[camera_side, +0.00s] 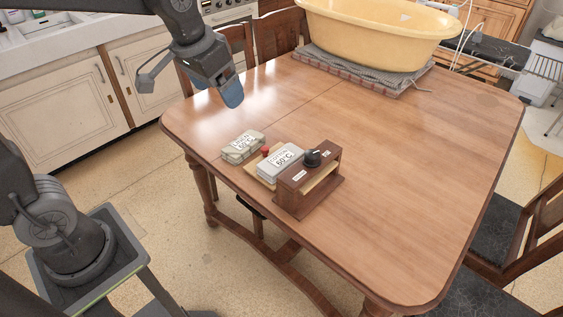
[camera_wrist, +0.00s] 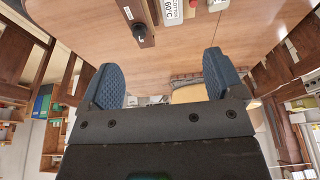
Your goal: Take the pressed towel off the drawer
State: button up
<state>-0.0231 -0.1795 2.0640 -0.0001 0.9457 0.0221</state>
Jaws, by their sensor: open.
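A small brown wooden dresser (camera_side: 308,185) with a black knob (camera_side: 312,158) stands near the table's front left edge; its knob (camera_wrist: 139,30) tops the wrist view. A pale drawer board (camera_side: 262,172) extends from its left side. A white block labelled 60°C (camera_side: 280,161) lies on this board; it also shows in the wrist view (camera_wrist: 173,10). A red knob (camera_side: 265,151) is at the board's left end. Left of it lies a pale patterned block (camera_side: 243,147), also labelled 60°C. I cannot tell which is the towel. My gripper (camera_side: 231,93) is open and empty above the table, behind these blocks; its fingers (camera_wrist: 165,80) are apart.
A yellow basin (camera_side: 375,38) stands on folded cloths (camera_side: 398,84) at the table's back. The wooden table (camera_side: 420,190) is clear in the middle and right. Chairs (camera_side: 285,32) stand around it, and white cabinets (camera_side: 70,110) are at the left.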

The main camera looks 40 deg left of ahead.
jog(key=w+a+f+g, duration=0.1)
jog(key=w+f, duration=0.3)
jog(key=w, duration=0.2)
jog(key=w+f+g, duration=0.1)
jog(key=w+f, duration=0.3)
jog(key=w, duration=0.3)
jog(key=g, duration=0.2)
send_near(282, 157)
jog(key=f, duration=1)
jog(key=shift+s+f, duration=0.25)
jog(key=shift+s, duration=0.05)
jog(key=shift+c, duration=0.3)
jog(key=c, duration=0.7)
jog(key=shift+r, duration=0.2)
